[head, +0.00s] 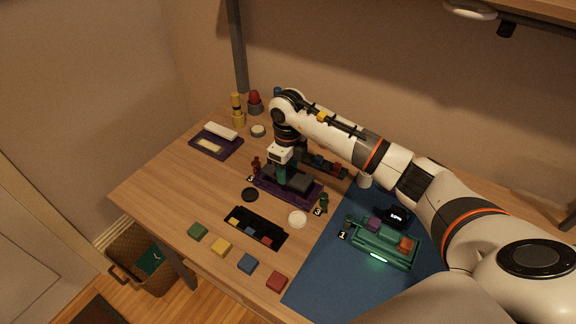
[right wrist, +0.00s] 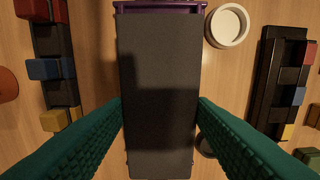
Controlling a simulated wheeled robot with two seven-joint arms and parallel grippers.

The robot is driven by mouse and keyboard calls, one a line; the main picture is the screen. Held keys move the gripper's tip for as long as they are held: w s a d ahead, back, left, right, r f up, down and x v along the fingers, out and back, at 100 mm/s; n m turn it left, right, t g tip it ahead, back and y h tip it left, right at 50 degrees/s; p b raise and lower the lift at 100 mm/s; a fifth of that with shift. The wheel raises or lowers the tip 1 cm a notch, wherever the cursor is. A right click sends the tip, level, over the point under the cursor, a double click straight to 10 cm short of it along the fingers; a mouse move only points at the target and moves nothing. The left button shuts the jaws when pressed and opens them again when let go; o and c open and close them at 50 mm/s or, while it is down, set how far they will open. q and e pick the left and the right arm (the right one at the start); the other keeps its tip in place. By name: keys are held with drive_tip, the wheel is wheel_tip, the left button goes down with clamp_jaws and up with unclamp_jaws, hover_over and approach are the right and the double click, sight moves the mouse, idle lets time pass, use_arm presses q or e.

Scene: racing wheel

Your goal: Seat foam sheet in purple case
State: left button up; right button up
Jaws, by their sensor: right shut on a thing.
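The foam sheet (right wrist: 160,70) is a dark grey rectangular slab between the green fingers of my right gripper (right wrist: 160,108), with a finger against each long side. The purple case (head: 306,194) lies on the table under the gripper in the head view. In the right wrist view, only the far end of the case (right wrist: 160,6) shows beyond the foam; the rest is hidden beneath it. In the head view the foam (head: 298,180) is over the case, its long side roughly along the case's. I cannot tell whether it touches the case floor. My left gripper is not in view.
A black tray with coloured blocks (head: 256,229) lies in front of the case, and another block rack (head: 325,163) behind it. A white round lid (head: 298,219) and black disc (head: 250,194) lie close by. A green case (head: 385,245) stands on the blue mat (head: 330,275).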

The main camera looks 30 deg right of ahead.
sight(288, 173)
drive_tip(key=shift+f+b, duration=0.45)
drive_tip(key=shift+f, duration=0.5)
idle(1.0)
drive_tip(key=shift+f+b, duration=1.15)
drive_tip(key=shift+f, duration=0.1)
drive_tip(key=o, duration=1)
drive_tip(key=shift+r, duration=0.15)
wheel_tip(288, 173, up, 12)
drive_tip(key=shift+f+b, duration=0.1)
drive_tip(key=shift+b, duration=0.4)
drive_tip(key=shift+f, duration=0.1)
